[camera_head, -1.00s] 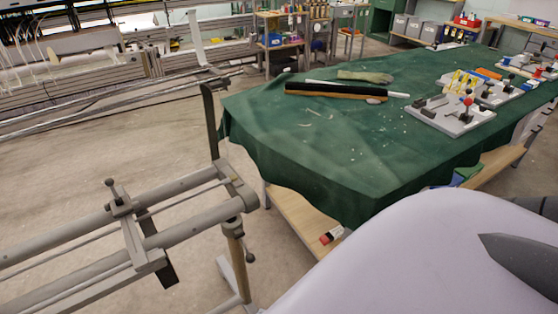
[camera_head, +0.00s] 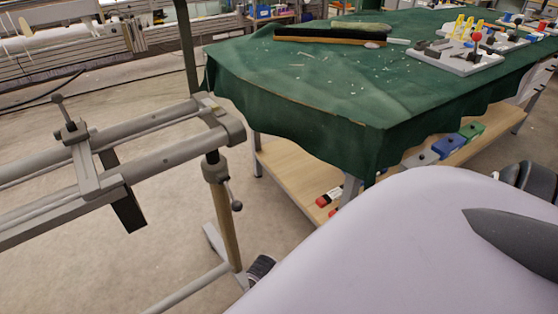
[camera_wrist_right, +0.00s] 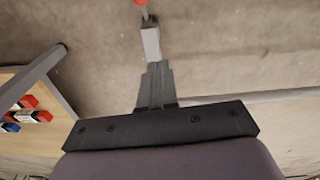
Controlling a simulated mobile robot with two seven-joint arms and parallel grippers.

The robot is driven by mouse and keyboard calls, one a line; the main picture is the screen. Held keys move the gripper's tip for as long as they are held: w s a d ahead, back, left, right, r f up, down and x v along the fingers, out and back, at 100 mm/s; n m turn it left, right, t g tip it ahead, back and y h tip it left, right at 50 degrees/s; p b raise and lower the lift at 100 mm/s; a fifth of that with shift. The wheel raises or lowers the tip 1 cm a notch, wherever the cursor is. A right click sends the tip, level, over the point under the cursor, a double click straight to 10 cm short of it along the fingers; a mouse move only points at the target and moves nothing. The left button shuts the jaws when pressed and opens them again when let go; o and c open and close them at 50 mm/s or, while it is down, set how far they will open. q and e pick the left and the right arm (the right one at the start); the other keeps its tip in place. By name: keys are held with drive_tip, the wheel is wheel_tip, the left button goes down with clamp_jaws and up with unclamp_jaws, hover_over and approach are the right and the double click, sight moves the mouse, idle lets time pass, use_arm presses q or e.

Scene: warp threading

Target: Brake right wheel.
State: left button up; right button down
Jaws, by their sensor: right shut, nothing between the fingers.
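No wheel or brake is clearly recognisable. The grey tubular frame (camera_head: 165,143) stands at the left in the head view, on a post (camera_head: 225,220) with a floor foot (camera_head: 213,240). A small dark part (camera_head: 262,268) shows low beside that foot, partly hidden by my pale body; I cannot tell what it is. My right gripper (camera_wrist_right: 150,45) is shut and empty in the right wrist view, its fingers pointing up the picture over the floor. A small red piece (camera_wrist_right: 140,3) lies just past its tips, cut by the top edge; contact is unclear. My left gripper is out of view.
The green-covered table (camera_head: 300,95) stands ahead, with a wooden lower shelf (camera_head: 290,175) holding several coloured items. That shelf's edge also appears at the left in the right wrist view (camera_wrist_right: 45,138). Open floor (camera_head: 150,220) lies under and around the frame.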

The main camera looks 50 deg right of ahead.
drive_tip(key=f, duration=0.1)
drive_tip(key=f+g+b, duration=0.1)
drive_tip(key=d+f, duration=0.1)
drive_tip(key=shift+w+d+m+g+b, duration=0.1)
drive_tip(key=shift+w+m+g+b, duration=0.2)
drive_tip(key=shift+m+b, duration=0.1)
